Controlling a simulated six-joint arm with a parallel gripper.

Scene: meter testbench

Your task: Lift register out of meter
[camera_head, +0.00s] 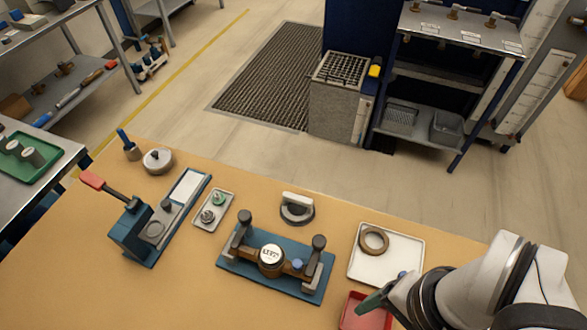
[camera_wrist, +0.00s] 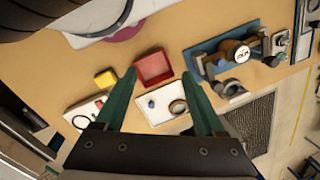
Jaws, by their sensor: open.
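The meter (camera_head: 291,268) sits on a blue base plate (camera_head: 237,264) in the middle of the bench, with a clamp post with a dark knob at each end. Its register (camera_head: 271,255) is a round white-faced disc with dark digits, seated in the brown body. In the wrist view the register (camera_wrist: 238,53) is at the upper right. My gripper (camera_head: 368,304) is at the lower right, above the red tray and well to the right of the meter. Its two green fingers (camera_wrist: 160,78) are spread wide in the wrist view, with nothing between them in grip.
A white tray (camera_head: 377,268) with a brown ring (camera_head: 374,240) lies right of the meter. A red tray (camera_head: 354,314) is partly hidden by my arm. A white-handled round tool (camera_head: 297,208) stands behind the meter. A red-handled press (camera_head: 150,230) and small tray (camera_head: 201,221) stand left. The front-left bench is clear.

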